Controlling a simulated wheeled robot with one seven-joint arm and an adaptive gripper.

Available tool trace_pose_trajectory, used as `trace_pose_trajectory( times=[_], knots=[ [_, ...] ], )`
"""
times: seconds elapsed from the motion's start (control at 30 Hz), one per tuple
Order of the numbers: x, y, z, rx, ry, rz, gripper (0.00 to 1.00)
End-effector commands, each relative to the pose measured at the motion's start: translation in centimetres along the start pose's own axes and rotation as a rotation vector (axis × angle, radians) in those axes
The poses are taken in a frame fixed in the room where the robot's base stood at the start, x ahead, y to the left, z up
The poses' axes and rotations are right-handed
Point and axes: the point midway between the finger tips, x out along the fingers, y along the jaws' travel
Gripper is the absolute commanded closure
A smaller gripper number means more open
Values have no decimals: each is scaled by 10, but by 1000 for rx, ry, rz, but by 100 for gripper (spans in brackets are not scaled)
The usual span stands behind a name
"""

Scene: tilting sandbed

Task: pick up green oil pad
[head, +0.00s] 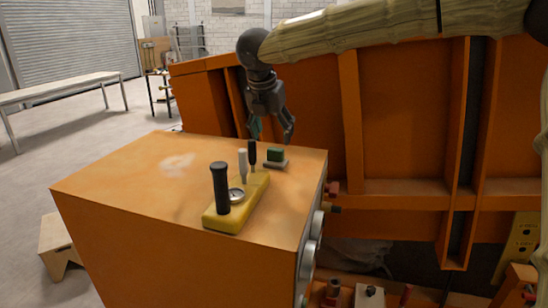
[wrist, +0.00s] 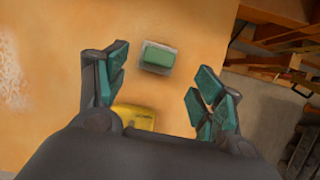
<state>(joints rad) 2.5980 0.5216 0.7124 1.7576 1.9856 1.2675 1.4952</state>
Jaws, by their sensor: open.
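The green oil pad (head: 275,154) sits on a small grey base on top of the orange cabinet, near its back right edge. In the wrist view the green pad (wrist: 159,56) lies beyond my fingertips, between the lines of the two fingers and left of their middle. My gripper (head: 272,130) is open and empty, with its fingers pointing down above the cabinet top near the pad. In the wrist view my gripper (wrist: 158,80) shows both teal-padded fingers spread apart, apart from the pad.
A yellow tool holder (head: 250,203) with upright dark and light handles and a round gauge stands in front of the pad on the orange cabinet (head: 120,180). A tall orange ribbed wall (head: 410,120) rises behind. The cabinet's left top is clear.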

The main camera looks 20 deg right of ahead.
Motion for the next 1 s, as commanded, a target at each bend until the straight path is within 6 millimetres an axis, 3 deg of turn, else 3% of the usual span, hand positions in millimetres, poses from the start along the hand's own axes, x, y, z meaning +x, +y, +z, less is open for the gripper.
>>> trace_pose_trajectory(
  times=[0.1,0.47,0.7,1.0],
  knots=[
    [14,0,0,0,2,-1,32],
    [36,1,1,-4,3,0,32],
    [66,2,1,-4,2,0,32],
    [72,2,0,-3,0,2,34]
  ],
)
